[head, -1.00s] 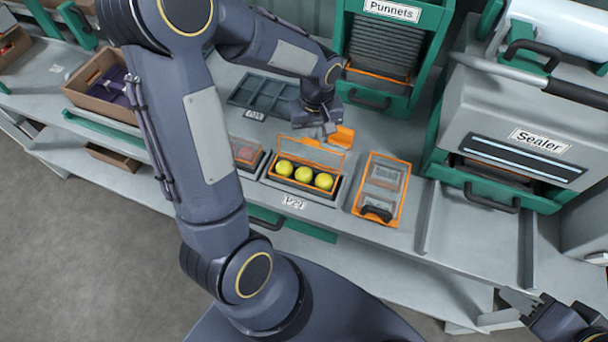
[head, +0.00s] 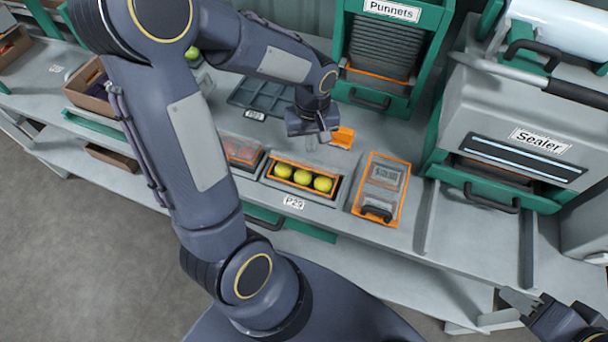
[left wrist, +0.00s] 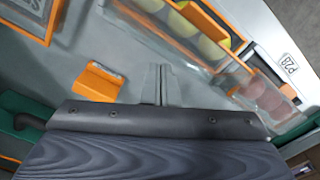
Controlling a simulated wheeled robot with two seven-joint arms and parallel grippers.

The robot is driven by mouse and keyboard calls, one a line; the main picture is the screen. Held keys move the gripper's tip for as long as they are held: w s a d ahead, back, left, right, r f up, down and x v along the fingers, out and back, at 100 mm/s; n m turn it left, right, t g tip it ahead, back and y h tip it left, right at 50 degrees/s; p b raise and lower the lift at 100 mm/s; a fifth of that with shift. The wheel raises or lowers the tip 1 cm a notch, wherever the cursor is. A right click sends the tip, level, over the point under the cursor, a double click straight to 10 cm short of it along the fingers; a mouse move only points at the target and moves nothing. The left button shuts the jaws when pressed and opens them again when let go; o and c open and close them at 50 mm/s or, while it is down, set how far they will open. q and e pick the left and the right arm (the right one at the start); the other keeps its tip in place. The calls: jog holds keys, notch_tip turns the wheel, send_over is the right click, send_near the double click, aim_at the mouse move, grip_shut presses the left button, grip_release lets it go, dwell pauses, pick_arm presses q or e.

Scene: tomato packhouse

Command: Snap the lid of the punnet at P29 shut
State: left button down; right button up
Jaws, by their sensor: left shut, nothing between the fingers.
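The punnet at P29 (head: 270,179) sits in its grey bed on the bench with three yellow tomatoes in it. Its clear, orange-edged lid (head: 306,165) looks lowered over the tomatoes; I cannot tell whether it is latched. Part of the punnet (left wrist: 165,38) shows at the top of the left wrist view. My left gripper (head: 325,137) is shut and empty, just behind the punnet's rear edge, its fingertips (left wrist: 160,72) close to the clear plastic. Contact is unclear. My right gripper (head: 515,301) is far off at lower right; its jaws are hard to make out.
An orange block (head: 342,138) stands beside my left fingertips. A punnet of red tomatoes (head: 240,151) lies left of P29, an orange-framed unit with a handle (head: 382,188) right of it. The punnet dispenser (head: 380,55) and sealer (head: 520,130) stand beyond.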

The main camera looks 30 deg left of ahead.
pick_arm(q)
notch_tip(320, 180, up, 8)
jog(key=p, duration=0.6)
dwell(0.4)
jog(key=shift+r, duration=0.1)
jog(key=s+d+r+m+t+h, duration=0.2)
jog(key=s+r+m, duration=0.1)
jog(key=s+r, duration=0.2)
jog(key=s+d+r+m+t+h, duration=0.1)
jog(key=s+d+r+m+t, duration=0.2)
jog(key=s, duration=0.6)
jog(key=shift+s+d+r+m+t+h, duration=0.35)
jog(key=shift+r+m, duration=0.25)
jog(key=shift+r, duration=0.3)
jog(key=shift+a, duration=0.1)
